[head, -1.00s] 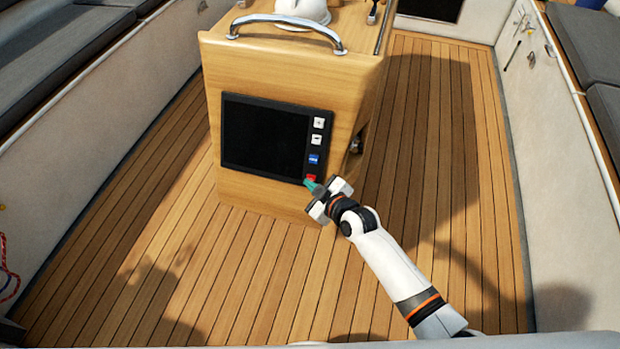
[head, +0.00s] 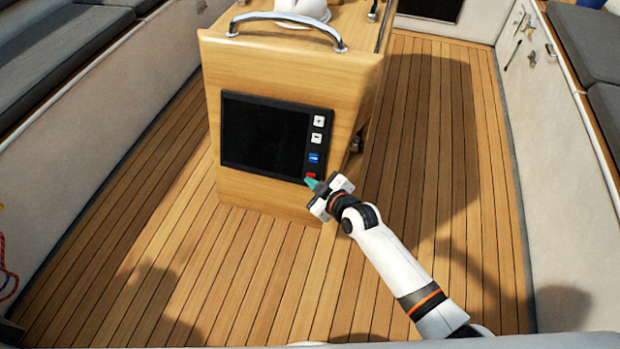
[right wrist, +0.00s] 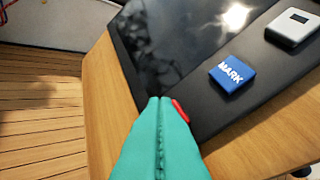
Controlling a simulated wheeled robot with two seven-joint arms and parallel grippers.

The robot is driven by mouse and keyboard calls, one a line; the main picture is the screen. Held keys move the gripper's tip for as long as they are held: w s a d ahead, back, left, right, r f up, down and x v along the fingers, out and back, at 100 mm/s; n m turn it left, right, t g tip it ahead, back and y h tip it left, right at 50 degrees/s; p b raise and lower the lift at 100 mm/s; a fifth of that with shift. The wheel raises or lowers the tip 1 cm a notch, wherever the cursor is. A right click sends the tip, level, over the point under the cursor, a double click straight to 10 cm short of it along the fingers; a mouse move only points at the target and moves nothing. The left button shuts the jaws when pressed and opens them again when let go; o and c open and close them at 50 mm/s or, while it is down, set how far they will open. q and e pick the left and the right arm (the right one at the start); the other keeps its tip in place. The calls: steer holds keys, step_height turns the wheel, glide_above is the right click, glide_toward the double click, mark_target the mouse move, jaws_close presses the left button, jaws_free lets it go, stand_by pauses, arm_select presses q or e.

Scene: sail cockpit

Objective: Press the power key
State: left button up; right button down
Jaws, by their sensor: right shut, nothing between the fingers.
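The chart plotter (head: 262,136), with a dark screen, is set in the face of the wooden pedestal. A column of keys runs down its right side. The lowest is a red key (head: 311,177), which I take to be the power key; its label is not readable. My right gripper (head: 312,183) is shut and empty, with its teal fingertips at the red key. In the right wrist view the fingertips (right wrist: 160,100) hide most of the red key (right wrist: 180,110); I cannot tell whether they touch it. My left gripper is not in view.
The blue MARK key (right wrist: 231,73) sits just above the red key, with a white key (right wrist: 292,27) further up. A chrome rail (head: 287,27) tops the pedestal (head: 330,80). The plank floor (head: 420,190) around it is clear, with benches along both sides.

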steer(key=shift+w+f, duration=0.15)
steer(key=shift+w, duration=0.1)
stand_by(0.6)
steer(key=shift+s+a+r+p, duration=0.15)
steer(key=shift+s+r+p, duration=0.25)
steer(key=shift+s+p, duration=0.25)
steer(key=s+a+r+p, duration=0.1)
steer(key=s+r+p, duration=0.1)
steer(key=s+p, duration=0.3)
steer(key=shift+a+r+p, duration=0.3)
steer(key=shift+r+p, duration=0.1)
steer(key=shift+p, duration=0.1)
